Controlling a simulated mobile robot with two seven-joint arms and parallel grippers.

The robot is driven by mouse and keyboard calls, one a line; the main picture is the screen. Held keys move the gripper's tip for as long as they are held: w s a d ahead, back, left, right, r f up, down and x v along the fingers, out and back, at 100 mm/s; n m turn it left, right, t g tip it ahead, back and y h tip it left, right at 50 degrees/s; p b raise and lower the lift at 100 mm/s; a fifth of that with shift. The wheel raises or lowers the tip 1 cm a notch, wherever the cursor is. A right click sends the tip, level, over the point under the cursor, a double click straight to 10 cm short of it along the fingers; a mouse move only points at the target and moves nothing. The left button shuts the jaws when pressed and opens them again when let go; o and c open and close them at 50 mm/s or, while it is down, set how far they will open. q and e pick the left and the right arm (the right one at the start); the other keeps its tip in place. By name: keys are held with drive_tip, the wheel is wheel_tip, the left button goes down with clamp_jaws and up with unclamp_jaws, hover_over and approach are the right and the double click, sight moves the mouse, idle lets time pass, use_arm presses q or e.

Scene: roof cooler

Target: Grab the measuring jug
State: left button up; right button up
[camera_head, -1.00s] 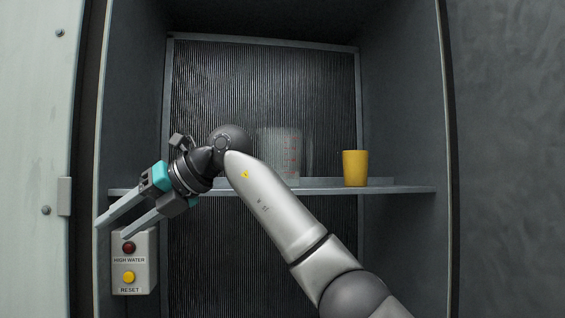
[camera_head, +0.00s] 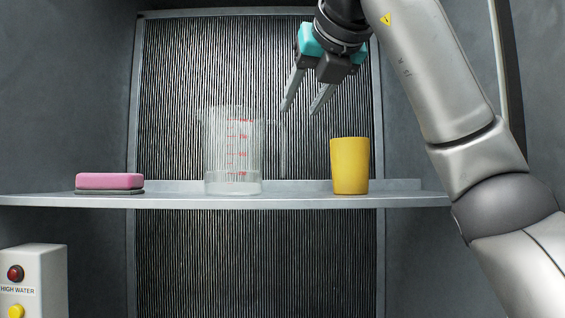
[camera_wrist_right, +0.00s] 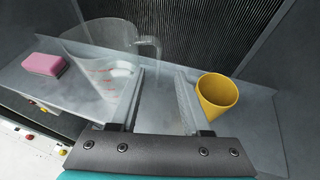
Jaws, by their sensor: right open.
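The measuring jug (camera_head: 232,155) is clear with red markings and stands upright on the grey shelf (camera_head: 290,200), left of the yellow cup. Its handle (camera_head: 284,150) points right. My right gripper (camera_head: 300,112) is open and empty, pointing down, above and to the right of the jug, near the top of the handle. In the right wrist view the jug (camera_wrist_right: 108,62) is left of the open fingers (camera_wrist_right: 160,75), with its handle beyond the left fingertip. I cannot tell whether a finger touches it. My left gripper is not in view.
A yellow cup (camera_head: 350,166) stands on the shelf to the right, close to the gripper's right side. A pink sponge (camera_head: 109,181) lies at the left. A control box (camera_head: 36,280) with buttons is below left. A ribbed panel (camera_head: 180,90) backs the shelf.

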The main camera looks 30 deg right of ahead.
sight(284, 135)
drive_tip(key=p+x, duration=0.1)
drive_tip(key=x, duration=0.3)
drive_tip(key=p+x, duration=0.1)
drive_tip(key=x, duration=0.4)
drive_tip(key=shift+w+a, duration=0.2)
drive_tip(key=shift+w+d+f, duration=0.1)
drive_tip(key=shift+w+f, duration=0.05)
drive_tip(key=shift+w, duration=0.25)
drive_tip(key=p+x, duration=0.1)
drive_tip(key=x, duration=0.4)
drive_tip(key=shift+s+f+p, duration=0.2)
drive_tip(key=shift+f+p, duration=0.05)
drive_tip(key=shift+p, duration=0.1)
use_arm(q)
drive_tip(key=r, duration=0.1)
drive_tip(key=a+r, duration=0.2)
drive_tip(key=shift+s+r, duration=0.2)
use_arm(e)
drive_tip(key=shift+c, duration=0.4)
clamp_jaws()
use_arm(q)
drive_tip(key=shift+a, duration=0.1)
